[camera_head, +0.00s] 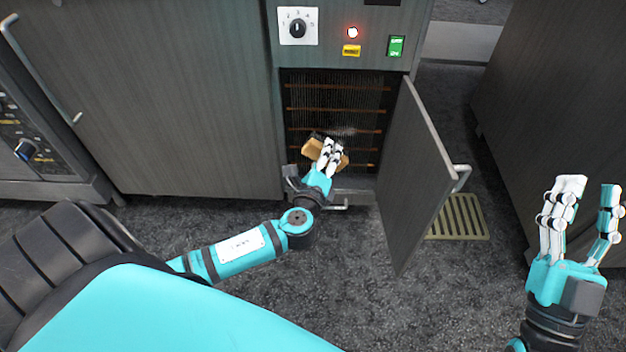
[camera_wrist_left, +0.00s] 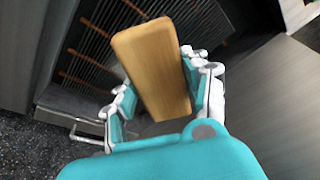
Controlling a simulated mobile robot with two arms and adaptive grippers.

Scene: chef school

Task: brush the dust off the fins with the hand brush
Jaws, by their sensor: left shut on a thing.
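The fins (camera_head: 340,95) are a dark panel of fine vertical lines with several copper-coloured tubes across it, inside an open cabinet bay. A pale greyish patch shows on them just above the brush. The hand brush (camera_head: 312,152) has a wooden back and dark bristles on its far side. My left gripper (camera_head: 329,152) is shut on it at the lower part of the fins. In the left wrist view the brush's wooden back (camera_wrist_left: 153,65) lies between the fingers, and the fins (camera_wrist_left: 95,45) show behind it. My right gripper (camera_head: 585,215) is open and empty at the right.
The cabinet door (camera_head: 415,175) stands open to the right of the bay. A yellow floor grate (camera_head: 460,217) lies beyond it. Dark floor is clear in front.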

